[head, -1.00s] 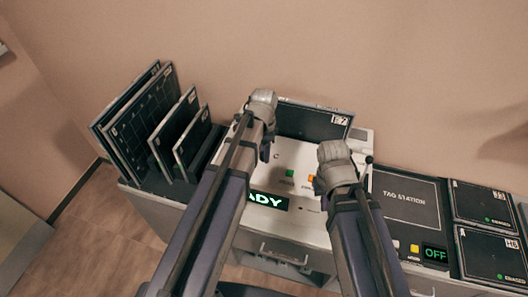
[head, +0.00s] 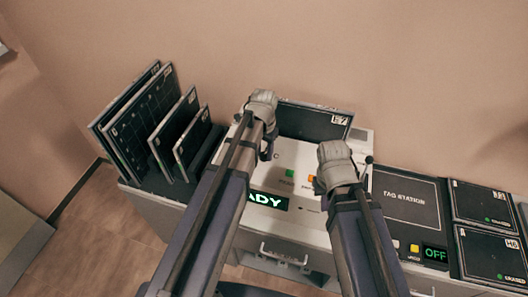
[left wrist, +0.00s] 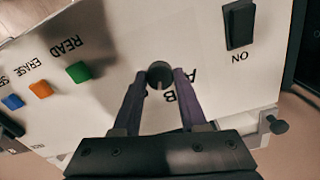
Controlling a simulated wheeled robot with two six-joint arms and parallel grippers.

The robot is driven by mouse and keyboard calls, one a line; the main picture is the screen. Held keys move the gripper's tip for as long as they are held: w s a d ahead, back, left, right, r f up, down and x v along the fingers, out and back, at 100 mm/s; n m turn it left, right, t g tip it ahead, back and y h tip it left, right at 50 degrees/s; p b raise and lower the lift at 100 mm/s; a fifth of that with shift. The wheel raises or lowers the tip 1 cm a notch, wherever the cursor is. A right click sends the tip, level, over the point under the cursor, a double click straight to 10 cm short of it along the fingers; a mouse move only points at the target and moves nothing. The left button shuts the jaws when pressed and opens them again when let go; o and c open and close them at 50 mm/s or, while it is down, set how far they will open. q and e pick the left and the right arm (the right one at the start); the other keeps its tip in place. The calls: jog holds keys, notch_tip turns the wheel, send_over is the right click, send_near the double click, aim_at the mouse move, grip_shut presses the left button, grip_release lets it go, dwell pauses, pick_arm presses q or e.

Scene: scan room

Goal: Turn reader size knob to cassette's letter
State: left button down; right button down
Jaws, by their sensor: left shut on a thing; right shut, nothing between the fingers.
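The size knob (left wrist: 158,75) is a dark round knob on the white reader panel (left wrist: 115,95), with a pale notch toward my wrist. The letters A and B are printed near it in the left wrist view; a C shows in the head view. My left gripper (left wrist: 158,82) is shut on the knob; it also shows in the head view (head: 267,152), where its arm hides the knob. A dark cassette (head: 305,122) stands at the back of the reader, its white corner label too small to read surely. My right gripper (head: 318,188) is shut and empty above the reader's right part.
Green READ (left wrist: 79,72), orange ERASE (left wrist: 40,90) and blue buttons and a black ON switch (left wrist: 239,24) sit near the knob. A partly hidden display (head: 264,200) shows "ADY". A rack of dark panels (head: 150,125) stands left; the tag station (head: 408,205) and flat cassettes (head: 490,255) lie right.

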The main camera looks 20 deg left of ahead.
aim_at(264, 155)
pick_arm(q)
jog(key=shift+n, duration=2.2)
jog(key=shift+c, duration=2.2)
grip_release()
notch_tip(264, 155, up, 8)
jog(key=p, duration=0.8)
jog(key=shift+f, duration=0.1)
